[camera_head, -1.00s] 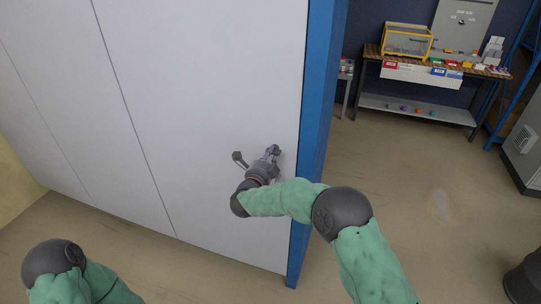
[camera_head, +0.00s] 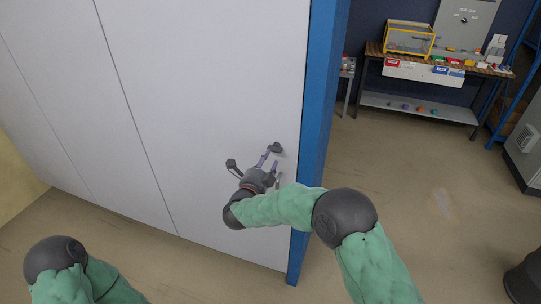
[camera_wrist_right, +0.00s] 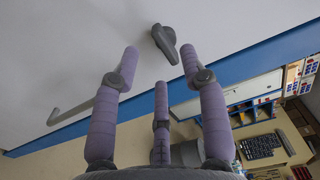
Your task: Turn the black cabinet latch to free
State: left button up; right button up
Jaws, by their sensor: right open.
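The latch (camera_head: 276,148) is a small dark grey knob-like piece on the pale door near the blue edge. In the right wrist view the latch (camera_wrist_right: 166,42) has a round base and a lever slanting down to the right. In the wrist view the right gripper (camera_wrist_right: 159,56) is open and empty, with the latch just beyond and between two fingertips. I see no clear contact. My left gripper is out of view; only part of my left arm shows.
The pale cabinet front (camera_head: 200,90) ends at a blue upright (camera_head: 317,120). A thin grey handle bar (camera_wrist_right: 75,111) stands off the door in the wrist view. A workbench (camera_head: 440,68) with bins stands far back right. The floor (camera_head: 430,185) between is clear.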

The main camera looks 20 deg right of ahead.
jog(key=v, duration=0.7)
jog(key=shift+f, duration=0.1)
jog(key=s+f+n+g+y, duration=0.3)
jog(key=f+n+y, duration=0.3)
jog(key=f, duration=0.8)
jog(key=s+f+n+g+y, duration=0.25)
jog(key=f+n, duration=0.55)
jog(key=f, duration=0.6)
jog(key=s+a+f+n+g+y, duration=0.1)
jog(key=s+f+n+g, duration=0.1)
jog(key=s, duration=0.7)
jog(key=s+a+f+n+g+y, duration=0.1)
jog(key=s+f+n+g+y, duration=0.1)
jog(key=s+f, duration=0.4)
jog(key=s+a+f+n+g+y, duration=0.1)
jog(key=s+f+n+g, duration=0.3)
jog(key=s, duration=0.8)
jog(key=shift+s+a+g+y, duration=0.25)
jog(key=shift+g+y, duration=0.3)
jog(key=shift+y, duration=0.2)
jog(key=shift+w+f, duration=0.1)
jog(key=shift+w, duration=0.05)
